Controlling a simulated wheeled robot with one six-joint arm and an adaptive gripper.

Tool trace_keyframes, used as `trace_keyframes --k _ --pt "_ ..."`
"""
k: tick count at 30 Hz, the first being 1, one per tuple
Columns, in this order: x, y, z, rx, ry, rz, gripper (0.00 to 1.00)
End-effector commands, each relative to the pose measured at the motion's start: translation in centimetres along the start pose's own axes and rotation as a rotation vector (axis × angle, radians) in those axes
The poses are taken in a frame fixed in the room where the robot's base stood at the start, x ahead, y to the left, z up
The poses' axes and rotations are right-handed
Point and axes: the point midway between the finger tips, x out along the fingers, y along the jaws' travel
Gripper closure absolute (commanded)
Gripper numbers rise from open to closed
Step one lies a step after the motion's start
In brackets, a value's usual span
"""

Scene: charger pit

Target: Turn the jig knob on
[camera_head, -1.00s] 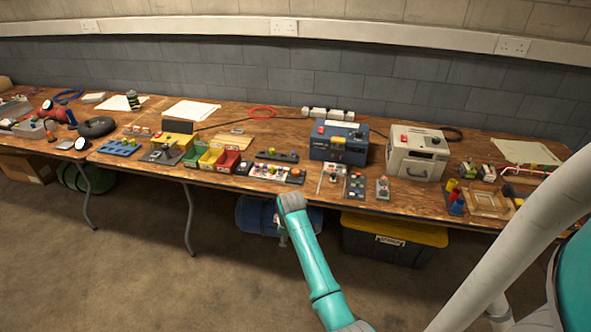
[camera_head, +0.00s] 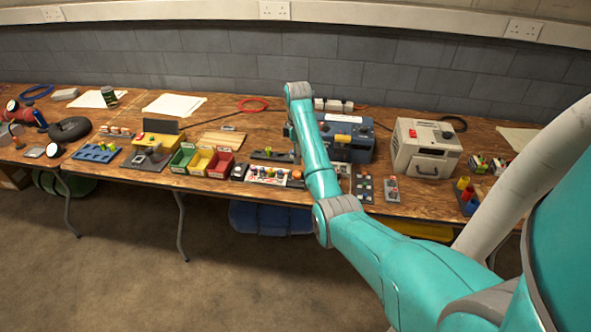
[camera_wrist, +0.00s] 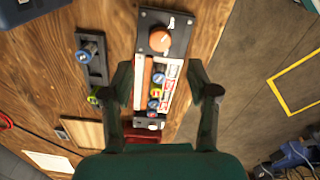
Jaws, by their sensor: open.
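A dark board (camera_wrist: 180,32) lies below my gripper in the wrist view, with a round orange-brown knob (camera_wrist: 160,40) at its far end and a white-and-red panel of several small coloured knobs (camera_wrist: 157,90). A dark strip (camera_wrist: 97,70) to its left carries a blue knob (camera_wrist: 88,54) and a yellow-green one (camera_wrist: 95,97). I cannot tell which one is the jig knob. My gripper (camera_wrist: 163,80) is open and empty, its fingers above the board on either side. In the head view the board (camera_head: 268,176) is partly hidden by my arm.
Red, yellow and green bins (camera_head: 220,165) stand left of the board. A blue box (camera_head: 358,140) and a beige box (camera_head: 428,150) stand to the right. A small switch panel (camera_head: 364,187) lies near the table's front edge.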

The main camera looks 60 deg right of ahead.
Motion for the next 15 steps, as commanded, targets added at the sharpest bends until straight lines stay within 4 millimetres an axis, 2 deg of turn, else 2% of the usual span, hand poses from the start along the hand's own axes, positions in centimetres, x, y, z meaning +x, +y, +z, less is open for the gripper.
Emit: trace_keyframes --k 3,9,15 --pt "2.3 -0.1 0.0 0.0 -0.001 -0.003 0.4" --pt "5.7 -0.1 0.0 0.0 0.0 -0.002 0.4" --pt "7.7 0.0 0.0 0.001 0.0 0.001 0.4"
